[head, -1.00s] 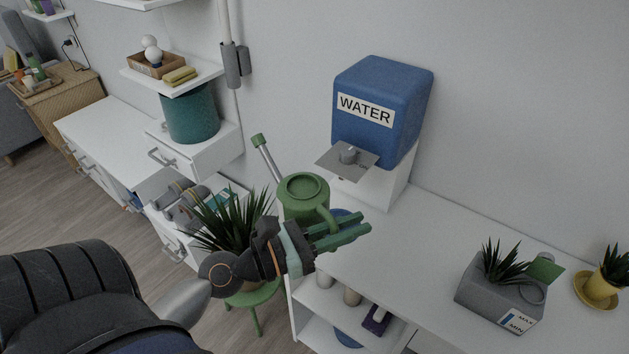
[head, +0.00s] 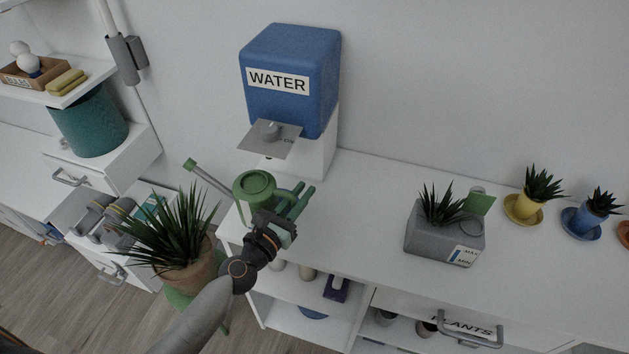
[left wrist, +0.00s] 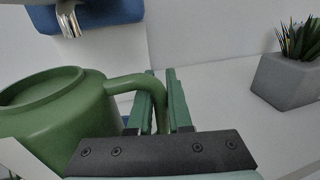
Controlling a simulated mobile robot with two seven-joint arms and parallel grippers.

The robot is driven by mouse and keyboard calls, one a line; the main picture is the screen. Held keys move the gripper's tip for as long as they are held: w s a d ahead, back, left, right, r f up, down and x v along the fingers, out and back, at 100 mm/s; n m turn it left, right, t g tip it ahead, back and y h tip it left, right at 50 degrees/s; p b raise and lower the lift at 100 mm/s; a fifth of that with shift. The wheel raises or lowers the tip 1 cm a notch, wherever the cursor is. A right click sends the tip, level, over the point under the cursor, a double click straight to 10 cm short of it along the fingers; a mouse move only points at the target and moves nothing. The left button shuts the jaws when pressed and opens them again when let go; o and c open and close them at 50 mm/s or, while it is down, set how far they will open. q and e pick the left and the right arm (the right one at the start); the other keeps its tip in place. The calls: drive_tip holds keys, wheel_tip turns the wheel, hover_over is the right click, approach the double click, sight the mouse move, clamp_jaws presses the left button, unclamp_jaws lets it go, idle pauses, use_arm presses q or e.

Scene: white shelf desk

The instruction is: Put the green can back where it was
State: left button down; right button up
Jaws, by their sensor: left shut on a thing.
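The green can (head: 252,185) is a watering can with a round top and a long spout pointing up and left in the head view. It is held near the left end of the white desk, in front of and below the blue water dispenser (head: 288,82). My left gripper (head: 299,199) is shut on the can's handle (left wrist: 136,86). In the left wrist view the can (left wrist: 62,112) fills the left side, with the handle running between the fingers (left wrist: 163,98). The can's underside is hidden. My right gripper is not in view.
A grey planter (head: 443,240) with a water-level label stands on the white desk (head: 350,210). Yellow (head: 525,208) and blue (head: 585,219) potted plants stand at the right. A large potted plant (head: 187,262) on a green stool is close to the can. Desk space right of my gripper is clear.

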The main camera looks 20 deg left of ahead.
use_arm(q)
drive_tip(key=w+f+b, duration=0.1)
drive_tip(key=w, duration=0.1)
drive_tip(key=w+d+f+b, duration=0.1)
drive_tip(key=w, duration=0.1)
drive_tip(key=w+f+b, duration=0.1)
drive_tip(key=w, duration=0.1)
drive_tip(key=shift+d+f+b, duration=0.2)
drive_tip(key=shift+f+b, duration=0.05)
drive_tip(key=shift+b, duration=0.05)
drive_tip(key=shift+f, duration=0.2)
drive_tip(key=c, duration=0.8)
unclamp_jaws()
drive_tip(key=shift+s, duration=0.1)
drive_tip(key=shift+c, duration=0.2)
drive_tip(key=shift+r, duration=0.15)
